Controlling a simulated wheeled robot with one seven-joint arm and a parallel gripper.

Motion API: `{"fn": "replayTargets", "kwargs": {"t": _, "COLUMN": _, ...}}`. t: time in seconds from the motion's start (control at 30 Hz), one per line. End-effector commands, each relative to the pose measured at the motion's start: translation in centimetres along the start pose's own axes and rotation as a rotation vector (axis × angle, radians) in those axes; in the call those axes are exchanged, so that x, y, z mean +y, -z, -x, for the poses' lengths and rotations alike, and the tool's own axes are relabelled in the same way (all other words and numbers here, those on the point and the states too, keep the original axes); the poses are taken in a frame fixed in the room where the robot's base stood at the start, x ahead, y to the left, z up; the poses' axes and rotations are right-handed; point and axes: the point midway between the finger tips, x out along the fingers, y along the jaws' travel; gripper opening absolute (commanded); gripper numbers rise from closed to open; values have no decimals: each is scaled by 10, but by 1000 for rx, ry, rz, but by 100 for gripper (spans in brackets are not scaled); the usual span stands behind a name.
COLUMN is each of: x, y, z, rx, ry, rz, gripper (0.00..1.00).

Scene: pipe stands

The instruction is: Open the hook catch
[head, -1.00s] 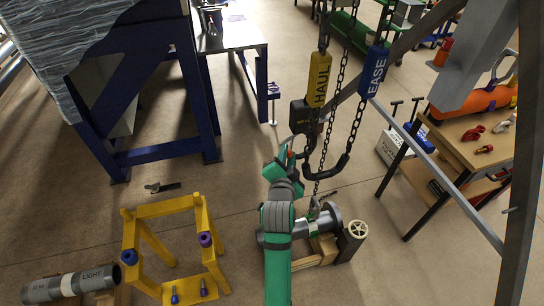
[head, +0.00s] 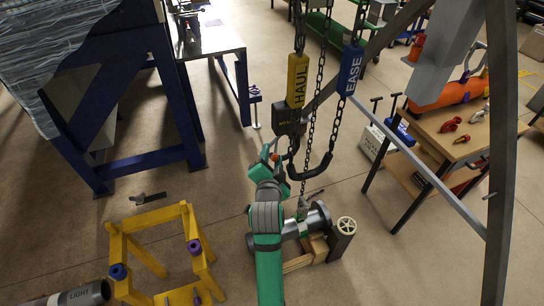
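The hoist's dark hook block (head: 287,122) hangs in the upper middle of the head view, with the hook (head: 294,148) below it. The hook is small and dark, and its catch is too small to make out. My gripper (head: 270,152), at the end of my green arm, is beside the block and hook, just to their left in the picture. I cannot tell whether it touches them. Its fingers are small and partly hidden by the wrist, so their opening is unclear.
Chains with a yellow HAUL tag (head: 298,80) and a blue EASE tag (head: 350,70) hang close by. A grey flanged pipe (head: 318,219) lies on wooden supports below. A yellow stand (head: 150,219) is at left, a wooden workbench (head: 462,135) at right.

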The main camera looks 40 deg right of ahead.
Motion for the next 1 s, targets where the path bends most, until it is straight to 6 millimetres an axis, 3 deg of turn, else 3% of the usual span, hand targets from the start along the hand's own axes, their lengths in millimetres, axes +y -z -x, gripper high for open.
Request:
{"fn": "replayTargets", "kwargs": {"t": 0.17, "x": 0, "y": -1, "z": 11, "rx": -2, "ry": 0, "rz": 1, "gripper": 39}}
{"fn": "replayTargets", "kwargs": {"t": 0.5, "x": 0, "y": -1, "z": 72, "rx": -2, "ry": 0, "rz": 1, "gripper": 39}}
{"fn": "replayTargets", "kwargs": {"t": 0.7, "x": 0, "y": -1, "z": 99, "rx": -1, "ry": 0, "rz": 1, "gripper": 39}}
{"fn": "replayTargets", "kwargs": {"t": 1.0, "x": 0, "y": 0, "z": 109, "rx": 0, "ry": 1, "rz": -1, "gripper": 39}}
